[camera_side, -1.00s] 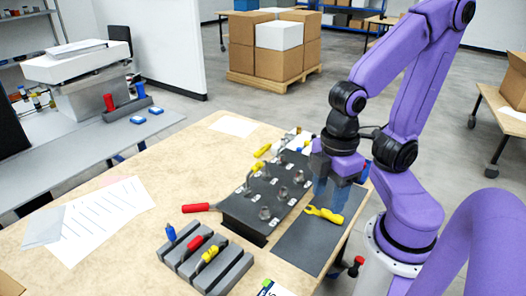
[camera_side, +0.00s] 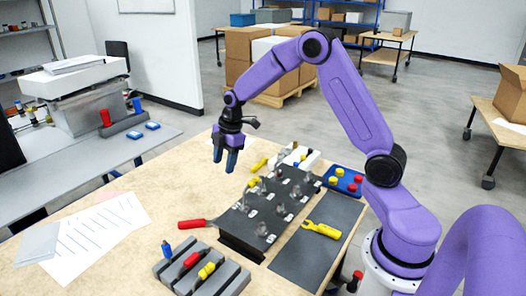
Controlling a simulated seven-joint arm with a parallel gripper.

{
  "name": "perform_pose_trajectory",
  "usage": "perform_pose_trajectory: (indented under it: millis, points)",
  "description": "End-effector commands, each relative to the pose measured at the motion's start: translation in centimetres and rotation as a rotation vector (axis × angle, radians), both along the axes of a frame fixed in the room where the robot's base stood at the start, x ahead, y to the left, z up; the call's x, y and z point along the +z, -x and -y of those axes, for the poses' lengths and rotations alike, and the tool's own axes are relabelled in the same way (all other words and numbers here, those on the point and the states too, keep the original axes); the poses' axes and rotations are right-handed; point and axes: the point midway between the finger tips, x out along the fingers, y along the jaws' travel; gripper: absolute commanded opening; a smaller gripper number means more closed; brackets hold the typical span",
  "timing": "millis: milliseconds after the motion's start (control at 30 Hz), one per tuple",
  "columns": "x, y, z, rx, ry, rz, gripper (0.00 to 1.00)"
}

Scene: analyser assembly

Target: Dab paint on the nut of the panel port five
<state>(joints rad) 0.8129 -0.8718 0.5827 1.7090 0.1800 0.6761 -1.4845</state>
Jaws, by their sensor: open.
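The dark panel (camera_side: 238,240) lies on the bench with several metal port fittings and small white labels on top. I cannot read the labels, so I cannot tell which port is five. A grey slotted rack (camera_side: 236,284) in front of the panel holds a blue (camera_side: 167,250), a red (camera_side: 192,259) and a yellow (camera_side: 207,270) pen-like tool. I cannot tell whether one of them is the paint. My gripper (camera_side: 224,164) hangs above the bench, behind and left of the panel. Its blue fingers point down, apart and empty.
A yellow wrench (camera_side: 321,230) lies on a dark mat (camera_side: 300,262) right of the panel. A blue tray (camera_side: 331,187) with red and yellow round pieces is behind the mat. A red-handled tool (camera_side: 192,223) lies left of the panel. Papers (camera_side: 92,238) cover the bench's left side.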

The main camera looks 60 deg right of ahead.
Motion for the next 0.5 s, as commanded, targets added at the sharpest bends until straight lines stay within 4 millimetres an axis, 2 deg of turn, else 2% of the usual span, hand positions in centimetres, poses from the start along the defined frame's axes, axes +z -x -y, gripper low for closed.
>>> perform_pose_trajectory:
  millis: [33,100,200,300,400,500]
  points:
    - [-1.4,-1.5,2.9,0.002,0.008,0.011,0.51]
    - [-3.0,-3.3,6.7,0.023,0.024,0.037,0.51]
    - [-5.4,-4.9,12.6,0.053,0.055,0.07,0.51]
    - [-7.7,-5.5,18.1,0.081,0.088,0.098,0.51]
    - [-9.5,-5.4,22.4,0.104,0.118,0.116,0.51]
    - [-10.7,-5.1,25.3,0.12,0.142,0.129,0.51]
